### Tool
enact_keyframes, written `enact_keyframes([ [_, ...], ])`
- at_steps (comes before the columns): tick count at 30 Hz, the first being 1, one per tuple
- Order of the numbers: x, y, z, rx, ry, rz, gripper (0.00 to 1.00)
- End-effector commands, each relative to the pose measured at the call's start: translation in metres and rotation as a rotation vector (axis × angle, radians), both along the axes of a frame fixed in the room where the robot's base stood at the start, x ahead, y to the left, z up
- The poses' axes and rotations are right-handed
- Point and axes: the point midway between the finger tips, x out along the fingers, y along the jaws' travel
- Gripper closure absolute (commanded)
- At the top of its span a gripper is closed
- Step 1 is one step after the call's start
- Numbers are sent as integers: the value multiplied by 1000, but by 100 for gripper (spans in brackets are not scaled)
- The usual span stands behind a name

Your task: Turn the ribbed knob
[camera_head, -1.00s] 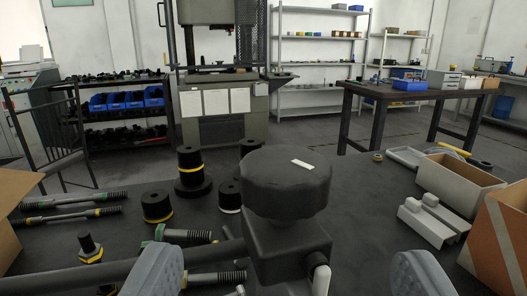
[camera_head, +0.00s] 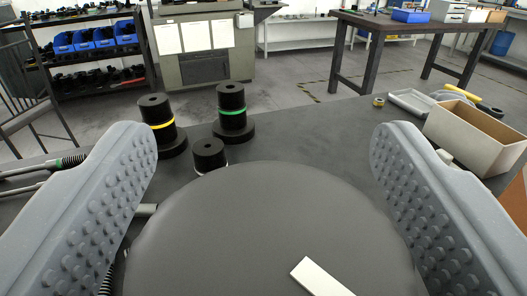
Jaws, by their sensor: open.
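The ribbed knob (camera_head: 230,235) is a large dark grey round cap that fills the lower middle of the view, with a white mark (camera_head: 318,277) on its top at the lower right. My gripper (camera_head: 263,145) is open, with one grey, studded finger to the left of the knob and one to the right. The knob lies between the two fingers. A gap shows between the knob's edge and the upper part of each finger; lower down I cannot tell whether they touch. The knob's ribbed side and its mount are hidden below its top.
Black cylinders with a yellow band (camera_head: 157,122) and a green band (camera_head: 232,105), and a shorter one (camera_head: 209,156), stand behind the knob. Threaded rods (camera_head: 40,168) lie at left. An open box (camera_head: 478,135) and a grey tray (camera_head: 412,102) are at right.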

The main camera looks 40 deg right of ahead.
Motion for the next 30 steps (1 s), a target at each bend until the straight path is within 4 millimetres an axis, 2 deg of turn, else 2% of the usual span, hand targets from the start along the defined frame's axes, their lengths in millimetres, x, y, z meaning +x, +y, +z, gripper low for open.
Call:
enact_keyframes([
  [2,0,0,0,0,0,0,33],
  [6,0,0,0,0,0,0,72],
  [7,0,0,0,0,0,0,75],
  [9,0,6,-1,1,0,2,75],
  [20,-1,3,-1,-2,-4,47,74],
  [30,0,3,-3,-5,-6,209,74],
])
